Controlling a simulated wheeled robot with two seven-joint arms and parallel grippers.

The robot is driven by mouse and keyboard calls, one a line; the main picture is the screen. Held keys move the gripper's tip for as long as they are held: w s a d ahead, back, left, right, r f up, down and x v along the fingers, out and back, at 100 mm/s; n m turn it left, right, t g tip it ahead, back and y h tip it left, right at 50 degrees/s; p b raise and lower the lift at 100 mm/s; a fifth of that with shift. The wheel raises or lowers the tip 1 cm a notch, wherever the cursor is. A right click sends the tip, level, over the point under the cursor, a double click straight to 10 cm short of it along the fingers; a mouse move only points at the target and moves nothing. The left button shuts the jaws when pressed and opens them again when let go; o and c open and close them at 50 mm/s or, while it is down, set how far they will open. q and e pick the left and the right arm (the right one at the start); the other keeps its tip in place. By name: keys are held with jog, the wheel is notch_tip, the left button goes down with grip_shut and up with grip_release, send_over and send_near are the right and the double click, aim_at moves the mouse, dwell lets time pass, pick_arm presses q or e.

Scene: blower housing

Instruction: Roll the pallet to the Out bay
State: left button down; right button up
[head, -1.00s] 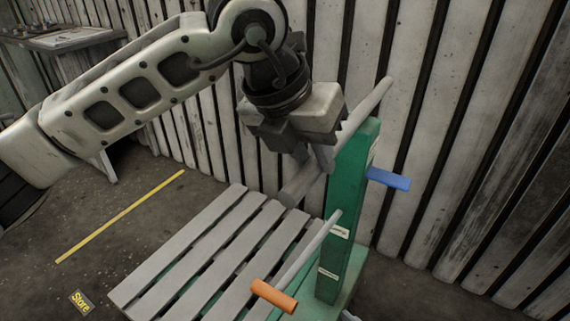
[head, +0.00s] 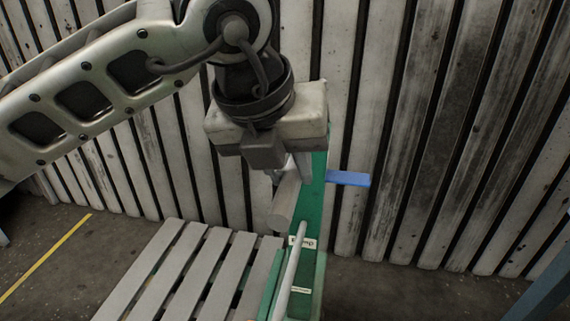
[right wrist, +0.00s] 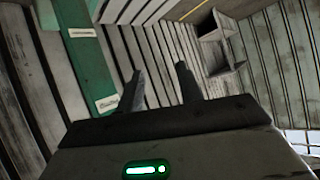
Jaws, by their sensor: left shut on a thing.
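The slatted grey pallet (head: 200,262) lies low at the bottom of the head view, against the green post (head: 311,215) of the truck. My left gripper (head: 292,168) is shut on the thick grey handle bar (head: 285,204) at the post; its fingertips are partly hidden. A blue lever (head: 348,178) sticks out right of the post, and a thin grey lever (head: 289,268) rises in front of it. My right gripper (right wrist: 158,88) is open and empty in the right wrist view, with the green post (right wrist: 84,50) beyond it to the left. No Out bay marking shows.
A plank wall (head: 440,130) stands close behind the post. A yellow floor line (head: 45,258) runs at the left, with bare floor around it. A grey-blue bar (head: 545,275) cuts the lower right corner. Shelving (right wrist: 216,45) shows in the right wrist view.

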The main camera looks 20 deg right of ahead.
pick_arm(q)
jog(key=c, duration=1.4)
grip_release()
jog(key=shift+s+d, duration=0.25)
jog(key=shift+o, duration=1)
jog(key=shift+d, duration=0.1)
pick_arm(e)
jog(key=shift+d+r, duration=0.1)
jog(key=shift+d, duration=0.05)
pick_arm(q)
jog(key=shift+a+r, duration=0.2)
jog(key=shift+r, duration=0.1)
jog(key=p+v, duration=0.1)
jog(key=v, duration=1.4)
pick_arm(e)
jog(key=shift+s+d+r, duration=0.1)
jog(key=shift+d+r, duration=0.05)
jog(key=shift+r, duration=0.4)
jog(key=shift+s+d+r, duration=0.1)
jog(key=shift+d+r, duration=0.05)
jog(key=shift+r, duration=0.35)
pick_arm(q)
jog(key=shift+a+r, duration=0.1)
jog(key=shift+a, duration=0.05)
pick_arm(e)
jog(key=shift+w+a, duration=0.1)
